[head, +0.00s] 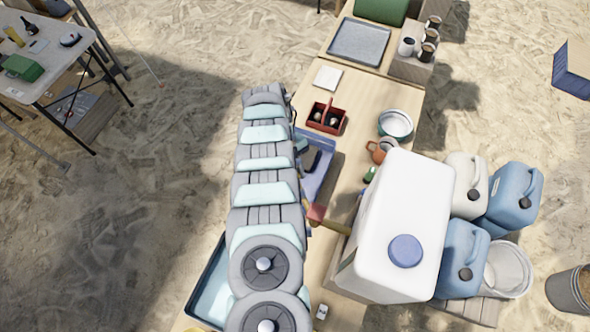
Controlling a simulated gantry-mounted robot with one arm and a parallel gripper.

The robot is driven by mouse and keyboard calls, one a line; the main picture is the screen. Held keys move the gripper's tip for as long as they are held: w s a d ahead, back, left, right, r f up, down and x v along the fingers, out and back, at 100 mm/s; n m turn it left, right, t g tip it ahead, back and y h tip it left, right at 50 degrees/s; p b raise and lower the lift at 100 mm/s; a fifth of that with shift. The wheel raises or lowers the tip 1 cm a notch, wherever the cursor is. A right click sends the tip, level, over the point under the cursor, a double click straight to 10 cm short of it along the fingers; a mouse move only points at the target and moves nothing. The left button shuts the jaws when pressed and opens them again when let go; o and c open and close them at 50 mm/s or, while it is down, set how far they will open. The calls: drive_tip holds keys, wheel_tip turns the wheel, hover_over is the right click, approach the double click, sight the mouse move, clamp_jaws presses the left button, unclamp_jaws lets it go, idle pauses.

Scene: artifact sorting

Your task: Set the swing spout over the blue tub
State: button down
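A large white tank with a blue cap (405,250) stands at the right edge of the table. A short brass-coloured spout (338,227) sticks out from its left side, with a reddish piece (316,213) at its tip. A blue tub (322,172) lies just beyond the spout, partly covered by my arm. A second blue-rimmed container (193,297), pale inside, shows at the lower left, also partly covered by my arm. My arm runs up the middle of the view. My gripper is hidden, so its hold on anything cannot be seen.
A red divided caddy (327,117), a metal bowl (396,124) and an orange jug (378,151) stand farther along the table. A grey tray (359,42) lies at the far end. Blue jugs (515,194) crowd the tank's right. Sand lies open at left.

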drive_tip(key=shift+w+d+b, duration=0.2)
drive_tip(key=shift+d+b, duration=0.15)
drive_tip(key=shift+d, duration=0.25)
drive_tip(key=shift+w+d+b, duration=0.15)
drive_tip(key=shift+d+b, duration=0.15)
drive_tip(key=shift+d, duration=0.25)
drive_tip(key=c, duration=1.3)
unclamp_jaws()
drive_tip(key=b+v, duration=0.2)
drive_tip(key=v, duration=0.8)
drive_tip(key=shift+w+a+r+b, duration=0.15)
drive_tip(key=shift+r+b, duration=0.2)
